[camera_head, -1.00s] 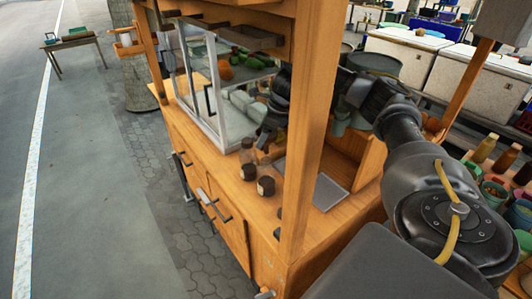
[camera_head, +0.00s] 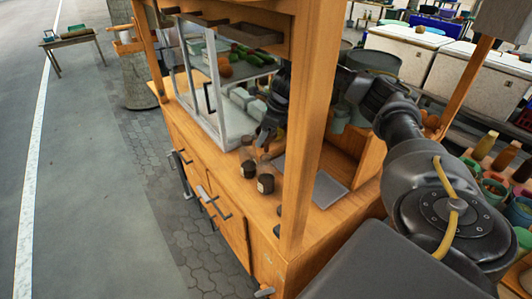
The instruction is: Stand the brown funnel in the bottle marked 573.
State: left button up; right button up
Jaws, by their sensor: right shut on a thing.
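My right gripper (camera_head: 266,142) is above the wooden cart counter, just behind and above two small bottles, its fingers pointing down. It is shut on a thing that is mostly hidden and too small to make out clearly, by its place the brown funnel. One dark-bottomed bottle (camera_head: 249,169) with a clear upper part stands on the left. A similar bottle (camera_head: 265,184) with a pale label stands nearer, to its right. The marks on them are too small to read, so I cannot tell which is 573. My left gripper is out of view.
A glass display case (camera_head: 222,110) with produce stands left of the gripper. A wooden post (camera_head: 306,140) rises in front of my right arm. A flat grey tray (camera_head: 327,189) lies on the counter (camera_head: 237,188) right of the bottles. The counter's front edge is close to the bottles.

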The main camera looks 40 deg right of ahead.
jog(key=shift+f, duration=0.15)
jog(key=shift+f+b, duration=0.55)
jog(key=shift+f, duration=0.25)
jog(key=shift+f, duration=0.2)
jog(key=shift+f+b, duration=0.3)
jog(key=shift+f, duration=0.15)
dwell(0.5)
jog(key=o, duration=1.1)
jog(key=shift+c, duration=0.2)
jog(key=shift+r, duration=0.1)
